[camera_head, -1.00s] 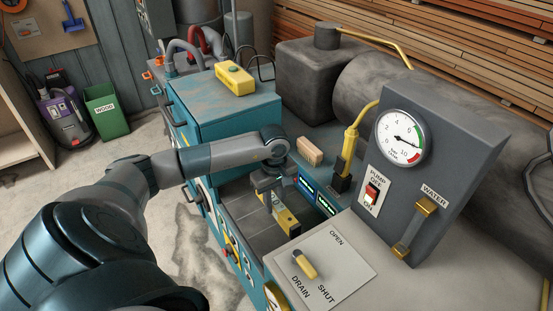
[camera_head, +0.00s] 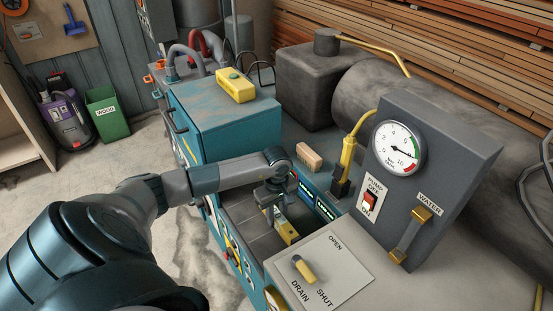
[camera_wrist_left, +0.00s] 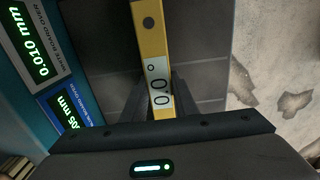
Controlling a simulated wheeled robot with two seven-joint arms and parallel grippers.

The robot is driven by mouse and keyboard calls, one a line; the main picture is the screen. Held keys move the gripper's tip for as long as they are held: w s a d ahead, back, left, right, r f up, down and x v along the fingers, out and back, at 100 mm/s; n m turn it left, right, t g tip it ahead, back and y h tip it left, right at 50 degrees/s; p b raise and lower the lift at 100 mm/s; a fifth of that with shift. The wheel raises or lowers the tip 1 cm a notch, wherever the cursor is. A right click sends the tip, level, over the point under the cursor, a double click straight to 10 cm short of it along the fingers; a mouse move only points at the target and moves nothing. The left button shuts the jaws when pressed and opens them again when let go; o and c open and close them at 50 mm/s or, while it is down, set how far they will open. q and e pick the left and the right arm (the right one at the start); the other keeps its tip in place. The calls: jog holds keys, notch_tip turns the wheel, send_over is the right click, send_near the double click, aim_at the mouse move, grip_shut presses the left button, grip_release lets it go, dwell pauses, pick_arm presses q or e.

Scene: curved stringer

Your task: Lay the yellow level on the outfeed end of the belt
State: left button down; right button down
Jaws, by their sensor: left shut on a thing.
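The yellow level (camera_head: 291,235) is in my left gripper (camera_head: 274,208), over the dark grey belt (camera_head: 246,226) of the teal machine. In the left wrist view the level (camera_wrist_left: 151,38) runs up the picture from between the two fingers (camera_wrist_left: 157,100). A white display on it reads 0.0. The fingers are shut on its sides. The grey belt surface (camera_wrist_left: 205,60) shows on both sides of it. I cannot tell whether the level touches the belt. In the head view my wrist hides part of the level. My right gripper is not in view.
A drain lever plate (camera_head: 335,270) and a grey gauge panel (camera_head: 440,160) stand close on the right. A yellow box (camera_head: 236,86) sits on the teal housing (camera_head: 225,120).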

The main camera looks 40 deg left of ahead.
aim_at(277, 214)
pick_arm(q)
jog(key=shift+f, duration=0.15)
jog(key=c, duration=1.4)
grip_release()
jog(key=shift+r, duration=0.25)
notch_tip(277, 214, up, 10)
jog(key=b, duration=0.3)
jog(key=shift+r+b, duration=0.1)
jog(key=shift+b, duration=0.25)
jog(key=shift+r, duration=0.8)
